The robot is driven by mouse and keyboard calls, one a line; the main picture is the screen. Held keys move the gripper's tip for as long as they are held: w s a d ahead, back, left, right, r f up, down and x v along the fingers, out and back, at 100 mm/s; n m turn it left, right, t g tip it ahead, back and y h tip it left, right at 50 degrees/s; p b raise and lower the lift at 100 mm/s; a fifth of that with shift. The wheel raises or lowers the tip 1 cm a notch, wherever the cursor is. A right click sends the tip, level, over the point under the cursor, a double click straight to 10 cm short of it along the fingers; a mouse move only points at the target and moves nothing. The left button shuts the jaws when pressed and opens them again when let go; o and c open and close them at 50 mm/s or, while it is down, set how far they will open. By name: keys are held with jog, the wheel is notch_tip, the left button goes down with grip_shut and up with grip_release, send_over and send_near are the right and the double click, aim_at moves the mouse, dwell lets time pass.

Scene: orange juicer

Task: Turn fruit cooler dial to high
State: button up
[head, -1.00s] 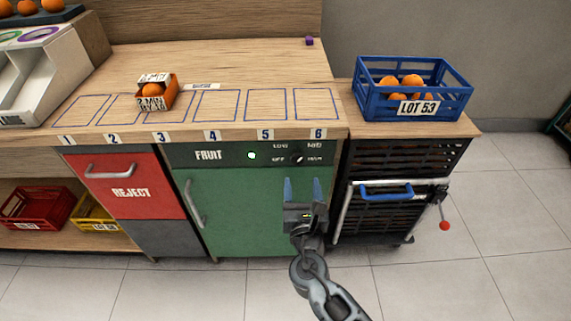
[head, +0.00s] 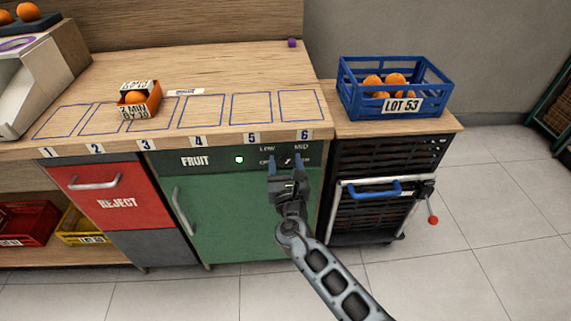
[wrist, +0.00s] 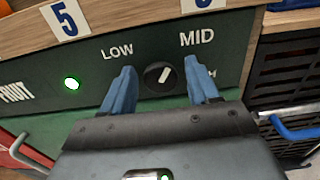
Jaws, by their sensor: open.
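The green fruit cooler (head: 230,215) stands under the counter, with a dark panel marked FRUIT on top. Its black dial (wrist: 159,77) has a pale pointer tilted up and to the right, toward the MID label; the dial also shows in the head view (head: 287,160). LOW is at the dial's upper left, and a mostly hidden label ending in H is at its right. My gripper (wrist: 161,84) is open, its blue fingers on either side of the dial, with gaps to it; it also shows in the head view (head: 286,164). A green light (wrist: 71,83) glows left of the dial.
The wooden counter edge (head: 180,143) runs just above the panel. A blue crate (head: 395,88) of oranges stands on the right, above a dark cart with a blue handle (head: 374,189). A red REJECT drawer (head: 115,198) is left of the cooler.

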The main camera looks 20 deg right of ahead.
jog(key=c, duration=0.9)
jog(key=shift+c, duration=0.2)
jog(key=shift+f+m+b, duration=0.15)
jog(key=shift+m+b, duration=0.25)
jog(key=shift+f+m+b, duration=0.1)
jog(key=shift+m+b, duration=0.8)
jog(key=shift+m, duration=0.1)
jog(key=m+b, duration=0.2)
jog(key=m, duration=0.1)
jog(key=shift+d+m+b, duration=0.1)
jog(key=shift+m+b, duration=0.2)
jog(key=shift+b, duration=0.1)
jog(key=m+b, duration=0.3)
jog(key=m, duration=0.1)
jog(key=shift+s+f, duration=0.1)
jog(key=shift+m+b, duration=1.25)
jog(key=shift+m, duration=0.45)
jog(key=shift+d, duration=0.1)
